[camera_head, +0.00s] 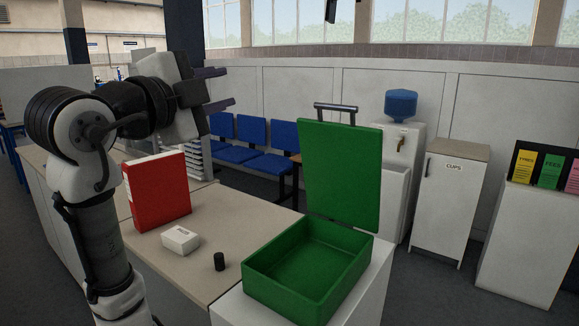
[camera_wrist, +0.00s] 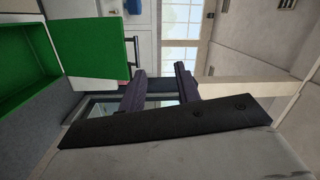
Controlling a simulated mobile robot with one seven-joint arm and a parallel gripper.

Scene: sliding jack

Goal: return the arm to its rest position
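My gripper (camera_head: 230,87) is raised at the upper left of the head view, above the counter and the red binder. Its two dark fingers point right and stand apart with nothing between them. In the wrist view the gripper (camera_wrist: 160,72) also shows a clear gap between its fingers. My arm is bent, with its elbow at the left of the head view. The gripper touches nothing that I can see.
A red binder (camera_head: 158,190), a white box (camera_head: 180,239) and a small black cylinder (camera_head: 219,261) stand on the counter (camera_head: 238,217). A green case (camera_head: 285,289) with its lid up stands in front, right of them. Blue chairs (camera_head: 270,166) are behind. Air around the gripper looks free.

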